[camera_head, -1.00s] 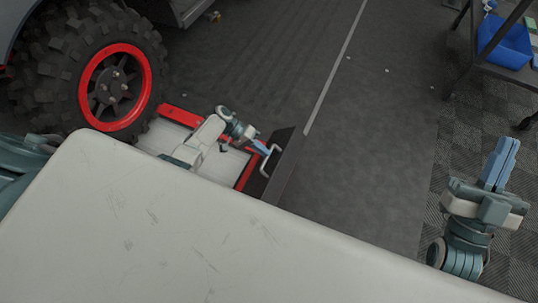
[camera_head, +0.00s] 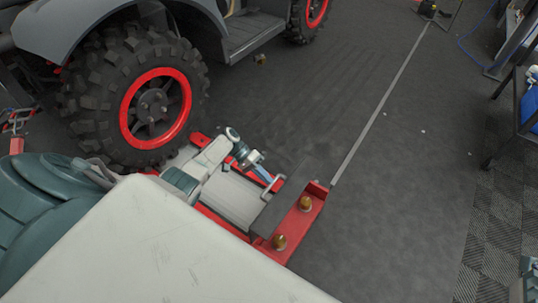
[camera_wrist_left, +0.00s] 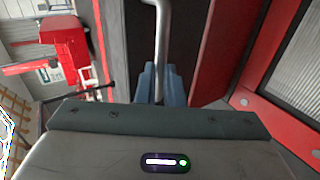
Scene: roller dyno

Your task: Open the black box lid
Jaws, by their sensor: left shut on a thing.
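The black box lid (camera_head: 277,218) is a dark panel at the near end of the red roller frame, with a metal handle (camera_head: 273,184) on its left side. Red metal with two brass knobs shows just right of the lid. My left gripper (camera_head: 265,174) is shut on the handle. In the left wrist view, its blue fingers (camera_wrist_left: 161,86) close around the silver handle bar (camera_wrist_left: 163,35), with a dark surface behind. The lid's exact tilt is hard to judge. A part of my right arm (camera_head: 527,281) shows at the lower right edge; its fingertips are not clearly seen.
A large tyre with a red rim (camera_head: 155,108) stands beside the rollers, close to my left arm. The brass knobs (camera_head: 305,203) stick up from the red frame (camera_head: 314,209). A dark metal rack (camera_head: 520,115) stands at the far right.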

